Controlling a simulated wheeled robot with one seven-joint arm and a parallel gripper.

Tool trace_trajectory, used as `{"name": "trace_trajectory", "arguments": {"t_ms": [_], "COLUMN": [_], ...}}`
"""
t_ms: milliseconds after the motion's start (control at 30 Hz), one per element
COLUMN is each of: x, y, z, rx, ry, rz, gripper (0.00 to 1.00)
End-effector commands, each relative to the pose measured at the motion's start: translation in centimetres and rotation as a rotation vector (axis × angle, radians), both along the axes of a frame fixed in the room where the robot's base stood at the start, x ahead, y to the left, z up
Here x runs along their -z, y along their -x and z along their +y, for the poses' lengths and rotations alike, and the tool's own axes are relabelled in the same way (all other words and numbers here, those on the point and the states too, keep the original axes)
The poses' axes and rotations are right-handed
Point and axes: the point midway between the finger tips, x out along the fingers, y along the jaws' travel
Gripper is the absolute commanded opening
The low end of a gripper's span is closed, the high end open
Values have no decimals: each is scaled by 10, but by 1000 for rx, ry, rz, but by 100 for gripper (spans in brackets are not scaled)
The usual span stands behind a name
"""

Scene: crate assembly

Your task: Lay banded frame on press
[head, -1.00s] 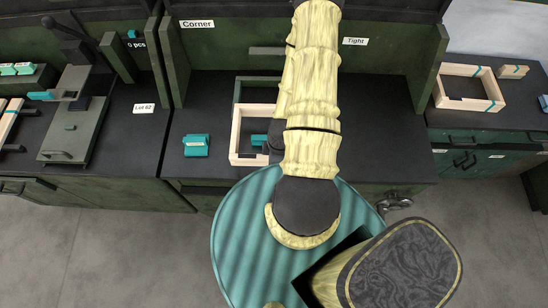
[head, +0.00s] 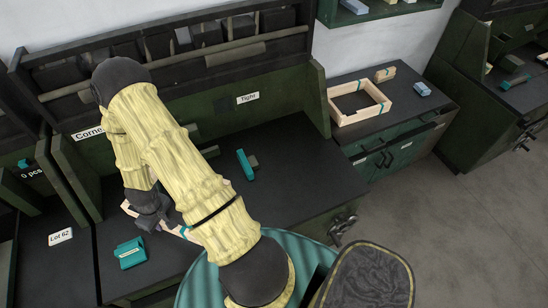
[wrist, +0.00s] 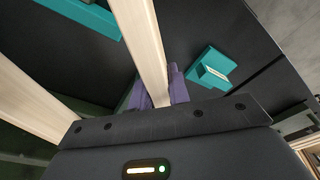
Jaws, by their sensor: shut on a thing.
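My gripper is shut on a pale wooden frame (head: 128,209), which shows only in part behind my arm in the head view. A teal spot shows near its right end. In the wrist view, my gripper's purple fingers (wrist: 158,92) close on one wooden bar of the frame (wrist: 140,40), and another bar runs along the left. The frame seems to be above the dark bench; its height is hard to tell. A second wooden frame (head: 335,113) with teal bands lies on the right-hand cabinet. I cannot make out a press for sure.
A teal block (head: 130,253) lies on the bench front left and also shows in the wrist view (wrist: 207,68). Bench dividers rise at left and right. The bench's right part is clear.

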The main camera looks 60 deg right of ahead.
Motion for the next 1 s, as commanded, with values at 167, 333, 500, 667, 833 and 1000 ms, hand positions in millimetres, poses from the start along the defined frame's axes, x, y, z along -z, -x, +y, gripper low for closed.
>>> {"name": "trace_trajectory", "arguments": {"t_ms": [167, 333, 500, 667, 833, 1000], "x": [-10, -15, -18, -18, -18, -18], "y": [-22, -33, -37, -37, -37, -37], "z": [23, 35, 40, 39, 40, 39], "rx": [71, 113, 135, 139, 138, 138], "ry": [4, 5, 3, 2, 2, 2], "rz": [-2, 0, 1, 1, 1, 1], "gripper": [0, 0, 0, 0, 0, 0]}}
